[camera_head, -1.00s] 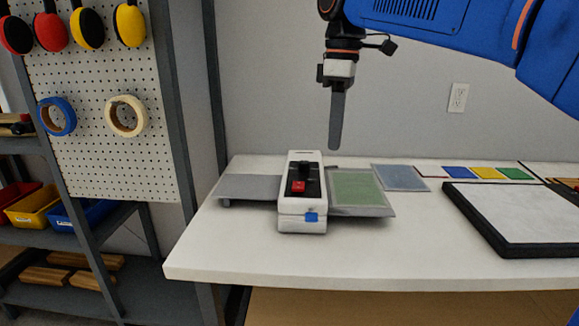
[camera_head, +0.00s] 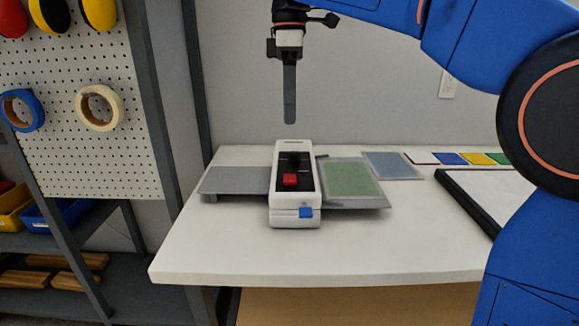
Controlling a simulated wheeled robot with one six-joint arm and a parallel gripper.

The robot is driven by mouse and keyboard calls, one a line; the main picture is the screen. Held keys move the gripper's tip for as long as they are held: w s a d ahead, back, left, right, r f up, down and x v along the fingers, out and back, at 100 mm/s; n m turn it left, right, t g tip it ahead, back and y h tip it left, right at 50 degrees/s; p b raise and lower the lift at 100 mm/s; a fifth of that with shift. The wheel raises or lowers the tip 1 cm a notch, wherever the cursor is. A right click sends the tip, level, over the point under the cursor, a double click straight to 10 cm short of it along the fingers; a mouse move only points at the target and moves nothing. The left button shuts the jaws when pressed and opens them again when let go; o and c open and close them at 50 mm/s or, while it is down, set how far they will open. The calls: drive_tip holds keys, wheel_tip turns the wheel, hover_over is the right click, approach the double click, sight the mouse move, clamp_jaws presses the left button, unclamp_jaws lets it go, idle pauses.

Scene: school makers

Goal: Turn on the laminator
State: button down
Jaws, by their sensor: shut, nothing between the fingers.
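The laminator (camera_head: 296,203) is a white box with a black top panel, standing on the white table. A red switch (camera_head: 290,180) and a black knob or slider (camera_head: 293,160) show on its panel, and a blue tab (camera_head: 306,212) on its front. A grey tray (camera_head: 233,181) extends to its left, and a green sheet (camera_head: 350,178) lies on the tray at its right. My gripper (camera_head: 289,120) points straight down, shut and empty, above the laminator's back end and apart from it. I cannot tell which position the switch is in.
The white table (camera_head: 220,255) is clear in front of the laminator. A grey-blue sheet (camera_head: 392,165) and coloured cards (camera_head: 450,158) lie at the back right. A black-edged white board (camera_head: 485,195) is on the right. A pegboard (camera_head: 95,130) with shelves stands left.

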sight(290, 178)
drive_tip(key=f, duration=0.4)
drive_tip(key=s+f, duration=0.1)
drive_tip(key=f, duration=0.8)
drive_tip(key=shift+s, duration=0.35)
drive_tip(key=shift+s+f, duration=0.1)
drive_tip(key=shift+f, duration=0.1)
drive_tip(key=shift+w+r, duration=0.3)
drive_tip(key=shift+w, duration=0.5)
wheel_tip(290, 178, up, 14)
drive_tip(key=s, duration=0.1)
drive_tip(key=shift+s, duration=0.35)
drive_tip(key=shift+s, duration=0.1)
